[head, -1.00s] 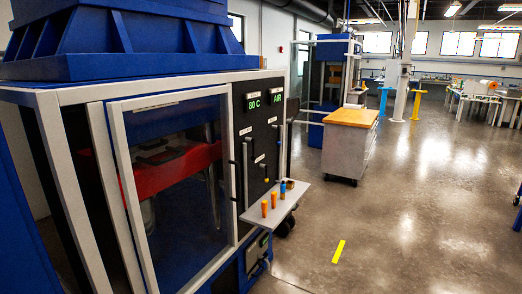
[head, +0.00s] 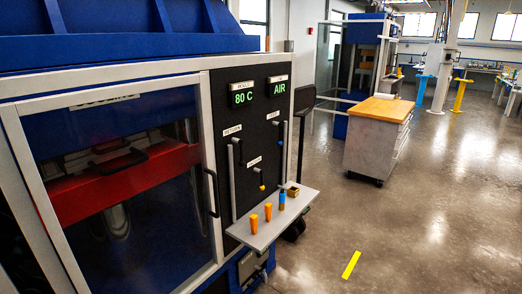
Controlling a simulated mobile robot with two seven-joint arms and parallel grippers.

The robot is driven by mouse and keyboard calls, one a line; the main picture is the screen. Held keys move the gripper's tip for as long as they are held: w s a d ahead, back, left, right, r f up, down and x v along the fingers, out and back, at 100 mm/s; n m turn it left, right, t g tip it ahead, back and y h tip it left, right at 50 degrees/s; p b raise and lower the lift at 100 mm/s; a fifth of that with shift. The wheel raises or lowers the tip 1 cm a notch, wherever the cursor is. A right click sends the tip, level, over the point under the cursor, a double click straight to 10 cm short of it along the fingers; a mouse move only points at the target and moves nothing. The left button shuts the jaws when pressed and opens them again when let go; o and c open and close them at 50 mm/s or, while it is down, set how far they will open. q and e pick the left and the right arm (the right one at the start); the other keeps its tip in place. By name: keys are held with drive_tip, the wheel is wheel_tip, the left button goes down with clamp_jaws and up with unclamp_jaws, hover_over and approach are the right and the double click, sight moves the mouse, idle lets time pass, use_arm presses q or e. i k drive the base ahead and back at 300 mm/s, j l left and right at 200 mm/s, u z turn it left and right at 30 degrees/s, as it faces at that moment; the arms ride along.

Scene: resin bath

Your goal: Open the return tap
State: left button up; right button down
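The black control panel (head: 248,160) is on the right part of the machine's front. A label (head: 231,131) at its upper left appears to read RETURN, though it is small. Below that label is a dark lever (head: 238,150) by a grey vertical pipe (head: 232,182); I take it for the return tap, and its exact setting is hard to tell. A second lever with a yellow tip (head: 262,184) sits lower, under another label. A third lever with a blue part (head: 281,143) is at the upper right. Neither of my grippers shows.
A grey shelf (head: 250,239) juts out below the panel, carrying orange pegs (head: 268,212), a blue-and-brown one (head: 282,201) and a small brown box (head: 293,190). A glass door (head: 130,190) is shut on the left.

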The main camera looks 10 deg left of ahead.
sight(241, 154)
drive_tip(key=i+l, duration=0.3)
drive_tip(key=i+l+z, duration=0.1)
drive_tip(key=i+l, duration=0.15)
drive_tip(key=i, duration=0.25)
